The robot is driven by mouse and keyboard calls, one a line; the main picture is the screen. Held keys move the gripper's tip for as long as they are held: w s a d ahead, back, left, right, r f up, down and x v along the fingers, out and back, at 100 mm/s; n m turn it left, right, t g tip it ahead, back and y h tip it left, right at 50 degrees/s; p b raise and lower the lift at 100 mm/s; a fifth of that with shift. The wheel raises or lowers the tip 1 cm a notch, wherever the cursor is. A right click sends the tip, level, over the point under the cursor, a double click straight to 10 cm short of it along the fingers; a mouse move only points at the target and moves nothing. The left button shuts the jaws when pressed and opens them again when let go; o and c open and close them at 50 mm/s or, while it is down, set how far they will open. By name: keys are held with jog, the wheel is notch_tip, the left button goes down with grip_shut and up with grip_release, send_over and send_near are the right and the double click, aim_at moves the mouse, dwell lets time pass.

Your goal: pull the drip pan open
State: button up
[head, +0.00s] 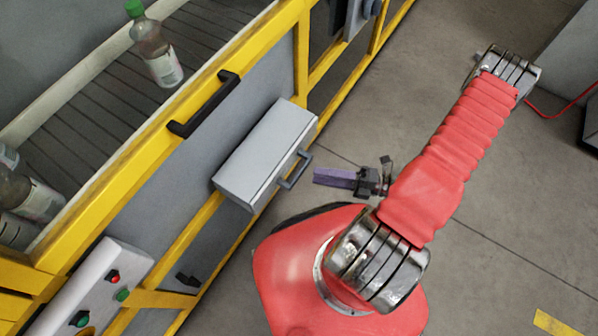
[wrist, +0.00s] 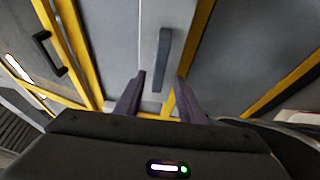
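The drip pan (head: 262,143) is a light grey box standing out from the side of the yellow-framed machine in the head view. Its dark grey bar handle (head: 295,170) is on its front face. My gripper (head: 316,176), with purple fingers, is just to the right of the handle, pointing at it. In the wrist view the fingers of my gripper (wrist: 160,77) are apart, and the handle (wrist: 164,50) shows ahead, in line with the gap between them. The gripper looks open and empty. I cannot tell whether the fingertips reach past the bar.
The machine's yellow frame (head: 217,73) carries a black handle (head: 204,104) above the pan. A control box (head: 103,285) with buttons is at lower left. Bare floor (head: 500,200) lies to the right.

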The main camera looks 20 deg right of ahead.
aim_at(302, 173)
jog(key=shift+x, duration=3.55)
jog(key=shift+s, duration=0.1)
jog(key=shift+c, duration=0.5)
grip_shut()
jog(key=shift+f, duration=0.1)
